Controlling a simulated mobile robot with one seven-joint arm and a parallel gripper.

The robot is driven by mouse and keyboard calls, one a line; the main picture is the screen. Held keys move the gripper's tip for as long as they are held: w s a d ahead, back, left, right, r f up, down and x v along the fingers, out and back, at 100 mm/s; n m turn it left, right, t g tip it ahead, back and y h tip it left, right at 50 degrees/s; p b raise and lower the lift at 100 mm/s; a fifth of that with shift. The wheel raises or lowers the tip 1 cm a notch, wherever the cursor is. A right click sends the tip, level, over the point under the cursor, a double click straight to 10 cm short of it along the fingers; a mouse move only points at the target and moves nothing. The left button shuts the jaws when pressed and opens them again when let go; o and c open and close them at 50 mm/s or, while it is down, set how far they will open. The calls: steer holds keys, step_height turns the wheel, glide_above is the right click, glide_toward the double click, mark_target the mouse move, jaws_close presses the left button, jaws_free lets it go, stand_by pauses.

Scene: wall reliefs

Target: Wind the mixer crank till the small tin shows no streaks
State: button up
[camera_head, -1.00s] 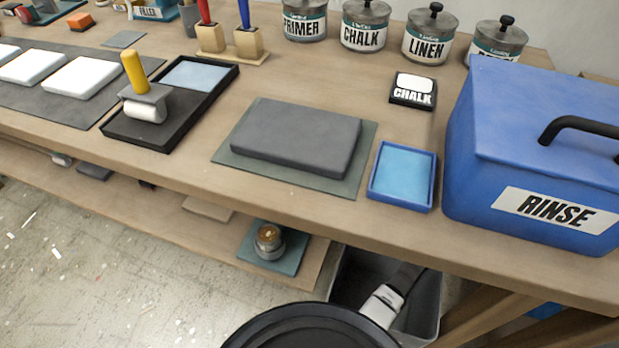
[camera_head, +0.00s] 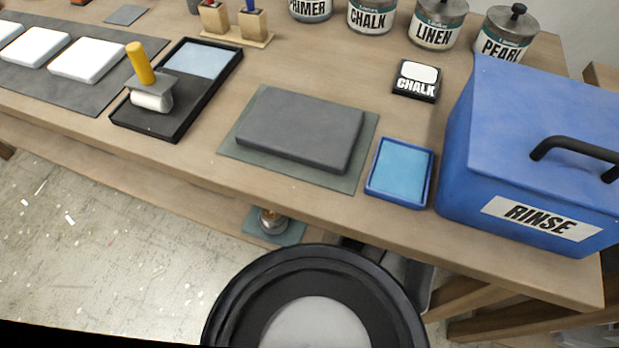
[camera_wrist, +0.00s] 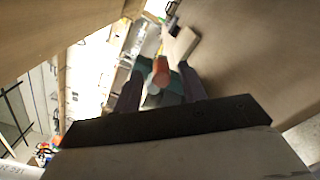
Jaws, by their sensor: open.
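A small metal tin (camera_head: 271,221) with a brownish-gold top stands on a teal mat (camera_head: 290,237) on the lower shelf. The table edge above and my own round black part below partly hide it in the head view. My gripper (camera_wrist: 162,74) shows in the wrist view with its two fingers apart. Beyond and between the fingers is an orange-brown cylinder (camera_wrist: 160,71) with pale grey and teal beside it. I cannot tell whether it touches a finger. No mixer crank can be made out clearly, and the tin's contents are too small to judge.
The wooden table (camera_head: 300,200) overhangs the lower shelf. On it are a blue RINSE box (camera_head: 530,150), a small blue tray (camera_head: 401,170), a grey slab (camera_head: 302,130), a black roller tray (camera_head: 185,100) and labelled jars. Pale floor lies open at lower left.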

steer(key=x, duration=0.5)
steer(key=shift+d, duration=0.1)
jaws_close()
steer(key=shift+r+p, duration=0.15)
steer(key=shift+p, duration=0.15)
